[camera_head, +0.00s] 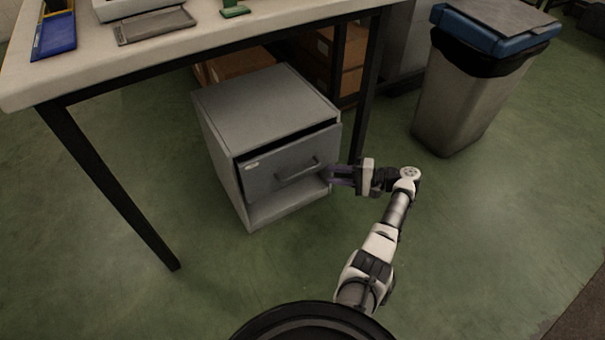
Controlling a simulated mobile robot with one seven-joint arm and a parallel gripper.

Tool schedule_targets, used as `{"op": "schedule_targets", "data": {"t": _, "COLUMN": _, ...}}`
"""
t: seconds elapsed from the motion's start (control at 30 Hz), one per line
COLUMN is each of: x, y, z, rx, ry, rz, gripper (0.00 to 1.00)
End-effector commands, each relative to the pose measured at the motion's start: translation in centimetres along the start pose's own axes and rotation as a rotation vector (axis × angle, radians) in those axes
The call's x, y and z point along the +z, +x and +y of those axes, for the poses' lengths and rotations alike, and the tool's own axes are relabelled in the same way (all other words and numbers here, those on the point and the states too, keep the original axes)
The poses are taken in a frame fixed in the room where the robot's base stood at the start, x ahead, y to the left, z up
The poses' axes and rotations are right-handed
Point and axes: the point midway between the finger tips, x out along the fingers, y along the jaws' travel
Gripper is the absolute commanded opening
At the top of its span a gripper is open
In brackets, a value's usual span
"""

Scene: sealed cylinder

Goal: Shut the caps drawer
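The grey cabinet (262,103) stands on the green floor under the table. Its drawer (268,178) has a grey front with a bar handle (299,171) and a small pale label at its upper left. The drawer front stands a little out from the cabinet, with a dark gap along its top edge. My gripper (331,175) is at the right edge of the drawer front, beside the handle. Its fingers point left. I cannot tell whether they touch the drawer or how far apart they are.
The table (95,72) stands over the cabinet, with a dark leg (115,192) to the left and another behind my gripper. A grey bin (468,95) with a blue lid stands at the right. Cardboard boxes (240,64) sit behind the cabinet. The floor in front is clear.

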Motion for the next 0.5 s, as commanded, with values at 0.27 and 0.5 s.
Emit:
{"op": "schedule_targets", "data": {"t": 0.27, "x": 0.1, "y": 6.3, "z": 0.2, "rx": 0.003, "ry": 0.002, "rz": -0.003, "gripper": 0.33}}
{"op": "schedule_targets", "data": {"t": 0.5, "x": 0.0, "y": 9.8, "z": 0.2, "rx": 0.003, "ry": 0.002, "rz": -0.001, "gripper": 0.33}}
